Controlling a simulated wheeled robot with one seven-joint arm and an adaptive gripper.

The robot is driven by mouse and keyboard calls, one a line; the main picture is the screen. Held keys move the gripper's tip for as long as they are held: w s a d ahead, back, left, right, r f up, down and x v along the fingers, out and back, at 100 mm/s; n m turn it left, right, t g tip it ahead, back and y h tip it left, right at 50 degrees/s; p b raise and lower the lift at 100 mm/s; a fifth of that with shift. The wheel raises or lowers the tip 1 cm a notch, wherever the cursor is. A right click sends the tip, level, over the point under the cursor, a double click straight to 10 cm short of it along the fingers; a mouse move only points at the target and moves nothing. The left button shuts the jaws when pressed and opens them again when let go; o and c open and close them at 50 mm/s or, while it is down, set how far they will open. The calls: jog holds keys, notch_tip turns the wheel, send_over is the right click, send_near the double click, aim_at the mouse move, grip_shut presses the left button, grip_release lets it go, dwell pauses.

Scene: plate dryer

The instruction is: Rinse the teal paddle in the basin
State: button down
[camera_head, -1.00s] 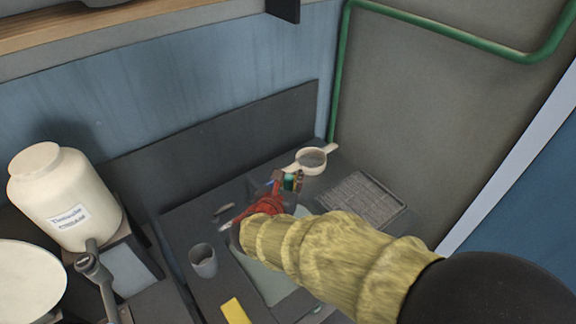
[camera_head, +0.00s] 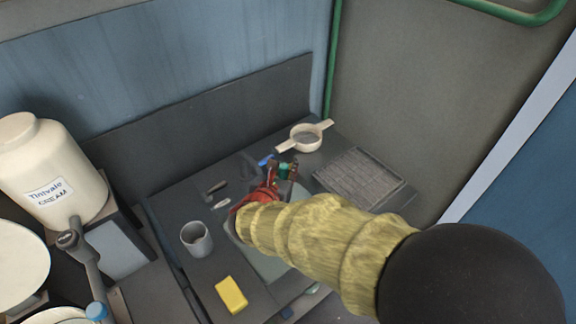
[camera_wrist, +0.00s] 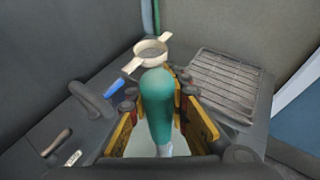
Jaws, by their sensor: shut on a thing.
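The teal paddle (camera_wrist: 158,105) is between the fingers of my gripper (camera_wrist: 160,97) in the wrist view, its rounded teal end pointing up and away. A small teal part of the paddle (camera_head: 286,171) also shows in the head view, beside my gripper (camera_head: 279,174). My gripper is shut on the paddle. The pale basin (camera_head: 268,264) is set in the dark counter and lies below my gripper and arm, which hide much of it. I cannot tell whether the paddle's lower end touches the basin.
A cream strainer (camera_head: 305,137) sits behind my gripper, and a ribbed drying rack (camera_head: 358,178) is to the right. A grey cup (camera_head: 196,239) and a yellow sponge (camera_head: 231,294) are on the left. A dark curved fixture (camera_wrist: 92,100) and blue item (camera_wrist: 114,86) are close by. A cream dispenser (camera_head: 50,170) stands far left.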

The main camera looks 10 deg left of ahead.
notch_tip(320, 180, down, 8)
jog(key=b, duration=0.6)
dwell(0.4)
dwell(3.3)
